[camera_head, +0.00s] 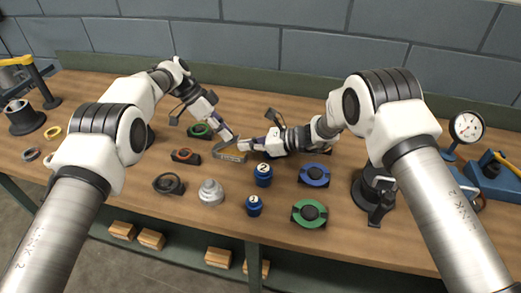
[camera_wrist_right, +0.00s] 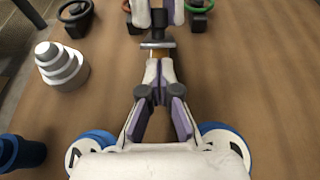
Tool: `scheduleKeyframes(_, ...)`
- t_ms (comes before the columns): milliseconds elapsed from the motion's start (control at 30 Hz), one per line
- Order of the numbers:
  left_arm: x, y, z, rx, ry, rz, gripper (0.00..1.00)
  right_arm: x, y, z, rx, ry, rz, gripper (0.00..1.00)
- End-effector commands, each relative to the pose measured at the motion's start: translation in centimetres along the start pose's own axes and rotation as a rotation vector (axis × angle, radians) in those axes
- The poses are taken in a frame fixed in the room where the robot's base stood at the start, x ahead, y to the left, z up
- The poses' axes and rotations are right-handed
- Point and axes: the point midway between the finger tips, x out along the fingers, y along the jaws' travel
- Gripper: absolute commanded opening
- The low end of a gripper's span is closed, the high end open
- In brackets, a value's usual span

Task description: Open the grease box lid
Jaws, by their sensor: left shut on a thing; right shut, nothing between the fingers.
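The grease box (camera_head: 231,155) is a small grey box on the workbench, near the middle of the head view. My left gripper (camera_head: 231,140) comes down from behind and is shut on the box. My right gripper (camera_head: 245,145) is shut and empty, with its tips (camera_wrist_right: 157,66) close to the box's right end. I cannot tell whether the tips touch it. The grippers hide much of the box, and how its lid stands is unclear.
Blue numbered canisters (camera_head: 263,175) stand in front of my right gripper. A silver stepped part (camera_head: 211,192), a dark ring part (camera_head: 169,184) and an orange-ringed part (camera_head: 186,156) lie left of them. Blue-ringed (camera_head: 314,175) and green-ringed parts (camera_head: 309,213) lie to the right.

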Motion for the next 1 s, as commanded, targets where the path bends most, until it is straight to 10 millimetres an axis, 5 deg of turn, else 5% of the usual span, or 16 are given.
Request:
scheduleKeyframes(833, 0.3, 0.1, 0.0, 0.000, -0.001, 0.005, 0.00, 0.5, 0.0, 2.9, -0.005, -0.007, 0.002, 0.00)
scheduleKeyframes(867, 0.4, 0.1, 0.0, 0.000, -0.001, 0.006, 0.30, 0.5, -0.1, 2.9, -0.005, -0.007, 0.001, 0.00)
scheduleKeyframes(900, 0.4, 0.1, 0.0, 0.000, -0.001, 0.006, 0.45, 0.5, -0.1, 2.9, -0.005, -0.008, 0.001, 0.00)
scheduleKeyframes(1000, 0.4, 0.1, 0.0, 0.000, -0.001, 0.006, 0.46, 0.5, -0.1, 2.9, -0.005, -0.007, 0.000, 0.00)
